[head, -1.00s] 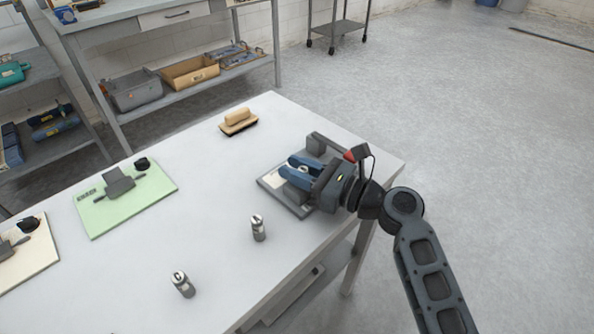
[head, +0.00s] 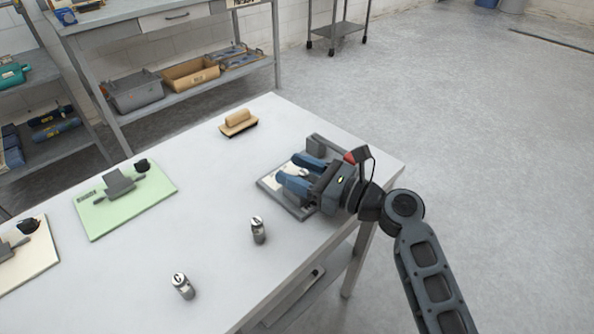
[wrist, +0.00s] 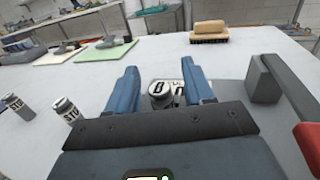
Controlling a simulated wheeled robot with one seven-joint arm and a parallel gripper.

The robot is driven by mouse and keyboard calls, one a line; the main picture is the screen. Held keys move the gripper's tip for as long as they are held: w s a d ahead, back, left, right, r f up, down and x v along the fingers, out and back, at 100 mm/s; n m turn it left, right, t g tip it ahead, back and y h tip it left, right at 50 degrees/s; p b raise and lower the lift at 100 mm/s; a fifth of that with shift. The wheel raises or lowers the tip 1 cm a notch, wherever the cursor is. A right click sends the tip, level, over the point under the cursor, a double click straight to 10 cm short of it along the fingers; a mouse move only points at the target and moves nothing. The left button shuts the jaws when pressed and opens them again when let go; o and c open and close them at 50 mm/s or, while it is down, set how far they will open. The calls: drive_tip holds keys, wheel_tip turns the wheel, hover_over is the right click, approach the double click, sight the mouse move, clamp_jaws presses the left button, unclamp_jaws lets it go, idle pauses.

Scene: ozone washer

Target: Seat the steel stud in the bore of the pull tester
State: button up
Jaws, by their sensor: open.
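The pull tester (head: 268,187) is a grey plate with a raised dark block, near the table's right edge; its block also shows in the wrist view (wrist: 264,80). My gripper (head: 288,168) is over it with its blue fingers spread apart. A steel stud (wrist: 159,93) with a dark mark on its pale top stands between the fingers in the wrist view, with gaps on both sides. Its lower end is hidden, so I cannot tell how deep it sits in the bore. In the head view the fingers partly cover it.
Two more labelled steel cylinders (head: 258,230) (head: 183,286) stand on the table to the left. A brush (head: 238,123) lies at the back. A green board (head: 125,198) and a cream board (head: 28,256) lie at the left. The middle of the table is clear.

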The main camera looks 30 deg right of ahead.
drive_tip(key=v, duration=1.2)
drive_tip(key=shift+f, duration=0.1)
